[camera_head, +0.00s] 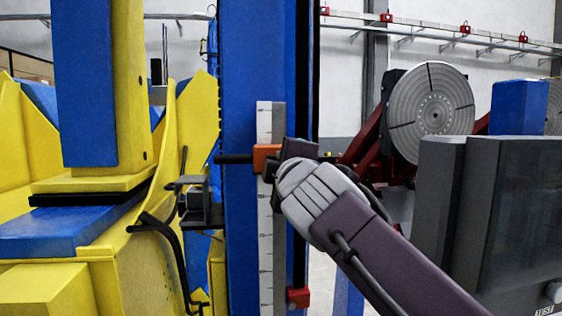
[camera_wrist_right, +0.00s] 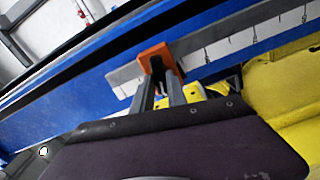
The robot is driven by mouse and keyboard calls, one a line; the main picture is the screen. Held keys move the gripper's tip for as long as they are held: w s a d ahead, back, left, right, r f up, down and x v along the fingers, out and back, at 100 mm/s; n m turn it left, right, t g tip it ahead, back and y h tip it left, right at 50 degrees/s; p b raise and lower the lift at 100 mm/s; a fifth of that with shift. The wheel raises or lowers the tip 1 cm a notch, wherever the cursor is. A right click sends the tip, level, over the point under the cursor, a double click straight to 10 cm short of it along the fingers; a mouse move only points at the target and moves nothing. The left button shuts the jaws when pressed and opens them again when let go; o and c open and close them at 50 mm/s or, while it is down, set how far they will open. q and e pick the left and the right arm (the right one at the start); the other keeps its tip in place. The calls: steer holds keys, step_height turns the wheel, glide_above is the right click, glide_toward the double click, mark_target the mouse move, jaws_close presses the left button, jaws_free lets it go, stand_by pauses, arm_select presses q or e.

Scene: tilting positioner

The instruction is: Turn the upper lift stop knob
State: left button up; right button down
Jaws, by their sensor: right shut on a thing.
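The upper lift stop (camera_head: 265,158) is an orange block on the pale graduated scale of the blue column, with a black rod sticking out to its left. In the right wrist view the orange stop (camera_wrist_right: 155,56) sits directly beyond my fingertips. My right gripper (camera_wrist_right: 160,80) reaches it from the right and is shut on its knob. The knob itself is hidden between the fingers, and its turn angle cannot be seen. In the head view my right wrist and forearm cover most of the gripper. My left gripper is not in view.
The graduated scale (camera_head: 265,255) runs down the blue column (camera_head: 239,60). A red block (camera_head: 298,297) sits low on the column. Yellow structure (camera_head: 130,235) and a dark bracket with cables (camera_head: 195,205) stand left. A round faceplate (camera_head: 430,112) and grey cabinet (camera_head: 510,215) are right.

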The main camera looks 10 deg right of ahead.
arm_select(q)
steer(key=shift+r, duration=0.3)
arm_select(e)
steer(key=shift+r+n, duration=0.25)
steer(key=shift+n, duration=0.85)
steer(key=shift+d, duration=0.1)
steer(key=c, duration=1.4)
jaws_free()
steer(key=shift+w, duration=0.1)
steer(key=shift+o, duration=0.4)
steer(key=shift+w+d+f, duration=0.25)
steer(key=shift+w, duration=0.3)
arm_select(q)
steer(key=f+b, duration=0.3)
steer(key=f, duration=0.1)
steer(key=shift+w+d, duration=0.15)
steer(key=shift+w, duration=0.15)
arm_select(e)
steer(key=s, duration=0.9)
